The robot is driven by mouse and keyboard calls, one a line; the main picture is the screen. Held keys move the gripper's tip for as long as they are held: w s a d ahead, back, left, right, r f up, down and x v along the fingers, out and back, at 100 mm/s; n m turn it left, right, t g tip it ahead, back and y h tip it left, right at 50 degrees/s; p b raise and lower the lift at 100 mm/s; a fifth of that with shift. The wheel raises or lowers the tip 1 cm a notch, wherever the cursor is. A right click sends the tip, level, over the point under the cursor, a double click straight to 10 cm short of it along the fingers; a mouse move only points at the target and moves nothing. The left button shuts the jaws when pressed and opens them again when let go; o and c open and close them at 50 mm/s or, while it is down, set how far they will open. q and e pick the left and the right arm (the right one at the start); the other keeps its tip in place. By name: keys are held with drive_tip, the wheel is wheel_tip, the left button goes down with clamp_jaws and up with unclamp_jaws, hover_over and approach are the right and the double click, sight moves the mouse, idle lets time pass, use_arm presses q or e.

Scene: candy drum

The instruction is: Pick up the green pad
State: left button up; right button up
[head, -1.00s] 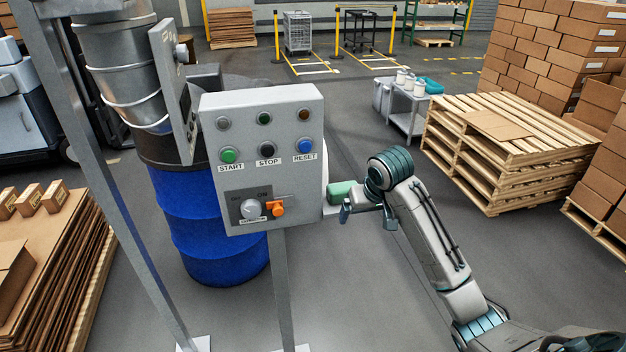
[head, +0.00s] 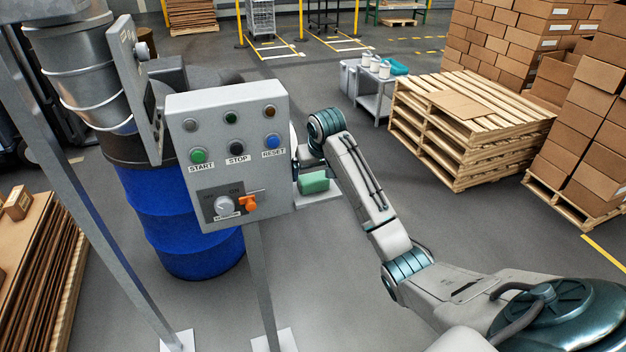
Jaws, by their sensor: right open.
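The green pad (head: 314,182) is a small rounded block. It lies on a small white plate (head: 322,197) just right of the grey control box (head: 231,150), whose edge may hide part of it. My right gripper (head: 303,156) is just above and behind the pad in the picture, close to the box's right edge. It is open and partly hidden by the box, and the pad is not between its fingers. Whether a finger touches the pad cannot be told. My left gripper is not in view.
The box carries START, STOP and RESET buttons and an orange-tipped switch (head: 249,203). A blue drum (head: 180,225) stands behind it, with a metal post (head: 90,190) at left. Stacked pallets (head: 455,140) and a cart (head: 374,100) stand behind right. Floor between is clear.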

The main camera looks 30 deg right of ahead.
sight(314, 177)
drive_tip(key=p+x, duration=0.1)
drive_tip(key=x, duration=0.2)
drive_tip(key=shift+w+f+p, duration=0.1)
drive_tip(key=shift+f+p, duration=0.2)
drive_tip(key=shift+w+d+f, duration=0.1)
drive_tip(key=shift+w+f, duration=0.05)
drive_tip(key=shift+f, duration=0.3)
drive_tip(key=shift+c, duration=0.2)
drive_tip(key=c, duration=0.7)
drive_tip(key=shift+r, duration=0.1)
